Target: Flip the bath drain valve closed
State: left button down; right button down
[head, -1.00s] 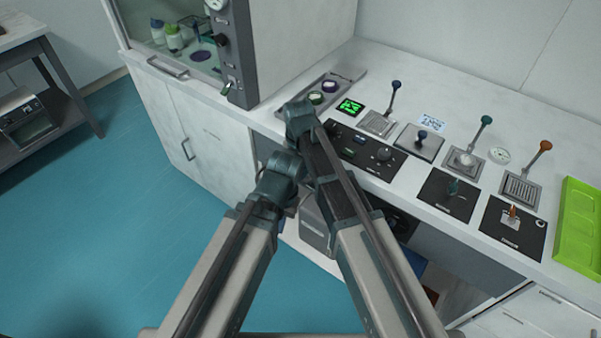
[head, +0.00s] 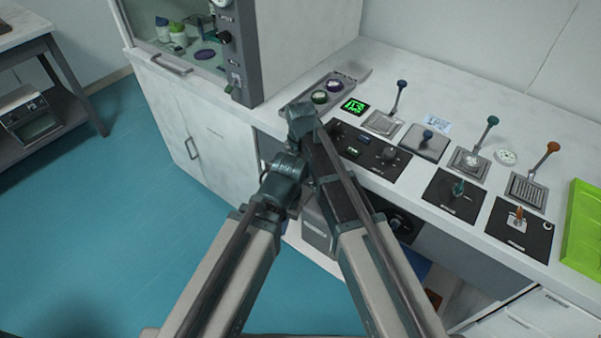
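Two valve-like handles stand on black panels at the counter's front edge: a teal handle (head: 458,188) and an orange-brown one (head: 519,214). Behind them stand tall levers with a blue knob (head: 402,84), a teal knob (head: 492,120) and an orange knob (head: 552,147). The labels are too small to read, so I cannot tell which is the bath drain valve or how it is set. My two arms reach up from the bottom to the middle, left of these handles. Neither gripper's fingers show.
A black control panel (head: 365,146), a green display (head: 354,106) and a grey tray with round items (head: 320,97) lie nearer the cabinet (head: 300,45). A lime green tray (head: 590,232) is at the right. Blue floor (head: 110,210) is free at the left.

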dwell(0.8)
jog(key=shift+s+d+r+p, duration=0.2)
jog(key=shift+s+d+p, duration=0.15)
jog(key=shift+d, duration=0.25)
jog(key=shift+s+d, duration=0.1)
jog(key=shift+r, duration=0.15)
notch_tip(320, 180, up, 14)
jog(key=p, duration=1.3)
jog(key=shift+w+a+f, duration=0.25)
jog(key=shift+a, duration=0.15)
